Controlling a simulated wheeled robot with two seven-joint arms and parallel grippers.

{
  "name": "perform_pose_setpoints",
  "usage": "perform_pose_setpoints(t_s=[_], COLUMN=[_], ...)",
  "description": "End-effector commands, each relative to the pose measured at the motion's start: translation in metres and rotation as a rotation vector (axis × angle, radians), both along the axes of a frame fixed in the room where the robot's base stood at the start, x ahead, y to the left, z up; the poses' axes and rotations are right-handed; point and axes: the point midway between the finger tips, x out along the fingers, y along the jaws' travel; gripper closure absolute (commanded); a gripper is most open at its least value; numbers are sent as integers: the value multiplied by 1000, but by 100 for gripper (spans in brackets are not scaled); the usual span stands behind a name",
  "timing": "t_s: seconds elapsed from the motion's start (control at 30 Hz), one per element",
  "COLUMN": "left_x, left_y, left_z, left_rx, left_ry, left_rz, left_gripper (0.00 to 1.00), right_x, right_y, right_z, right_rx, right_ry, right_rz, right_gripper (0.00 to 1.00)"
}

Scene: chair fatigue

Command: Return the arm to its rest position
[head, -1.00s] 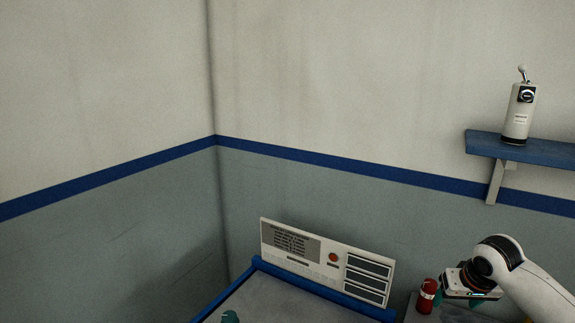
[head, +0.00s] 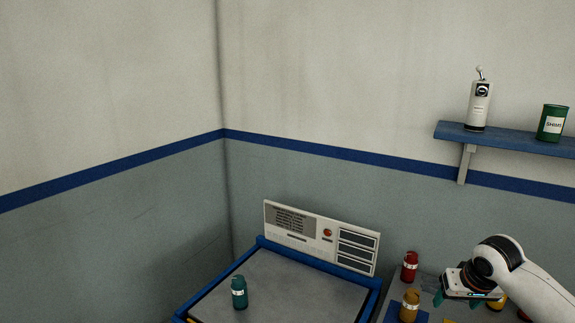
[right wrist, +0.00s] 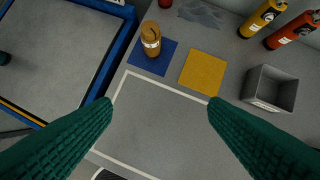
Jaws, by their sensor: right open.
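My right gripper (head: 468,298) hangs at the lower right of the head view, at the end of my white arm, with its jaws pointing down over the grey bench. In the right wrist view its two dark green ribbed fingers are spread wide apart (right wrist: 160,115), with nothing between them. Below them is a bare grey area outlined in white (right wrist: 155,125). An amber canister (right wrist: 151,38) stands on a blue square (right wrist: 167,62) beyond the fingers; it also shows in the head view (head: 410,305), left of the gripper. My left gripper is not in view.
A teal canister (head: 239,292) stands on a blue-framed grey platform (head: 300,285) backed by a white panel (head: 320,237). A red canister (head: 409,266) is near the gripper. An empty yellow square (right wrist: 203,70) and grey open box (right wrist: 262,103) lie on the bench. A blue shelf (head: 500,138) is above.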

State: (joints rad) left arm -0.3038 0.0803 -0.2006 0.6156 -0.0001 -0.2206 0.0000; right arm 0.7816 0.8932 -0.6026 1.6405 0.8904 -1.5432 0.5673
Motion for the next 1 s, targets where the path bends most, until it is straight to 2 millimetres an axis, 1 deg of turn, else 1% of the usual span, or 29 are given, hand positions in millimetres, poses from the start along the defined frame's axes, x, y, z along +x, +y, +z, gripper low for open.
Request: perform_pose_setpoints(t_s=[0.03, 0.23, 0.37, 0.47, 0.57, 0.67, 0.77, 0.8, 0.87, 0.9, 1.0], left_x=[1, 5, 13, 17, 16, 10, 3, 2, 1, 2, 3], left_y=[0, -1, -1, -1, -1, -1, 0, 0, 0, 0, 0], left_z=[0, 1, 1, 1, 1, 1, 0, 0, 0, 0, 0], left_rx=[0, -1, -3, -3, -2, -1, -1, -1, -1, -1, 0], left_ry=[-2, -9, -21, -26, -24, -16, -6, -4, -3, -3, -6], left_rz=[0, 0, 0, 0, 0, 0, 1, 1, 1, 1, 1], left_gripper=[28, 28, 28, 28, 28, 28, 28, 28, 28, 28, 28], right_x=[-3, -14, -25, -37, -55, -78, -111, -128, -154, -171, -207], right_y=[8, 31, 51, 71, 93, 118, 146, 158, 173, 180, 189], right_z=[-8, -31, -50, -68, -88, -108, -130, -138, -148, -152, -158], right_rx=[-2, -11, -16, -19, -16, -8, 7, 16, 28, 32, 35], right_ry=[6, 18, 27, 33, 38, 40, 38, 35, 30, 25, 21], right_rz=[20, 88, 144, 197, 255, 316, 377, 400, 424, 432, 432], right_gripper=[31, 31, 31, 31, 31, 31, 31, 31, 31, 31, 31])
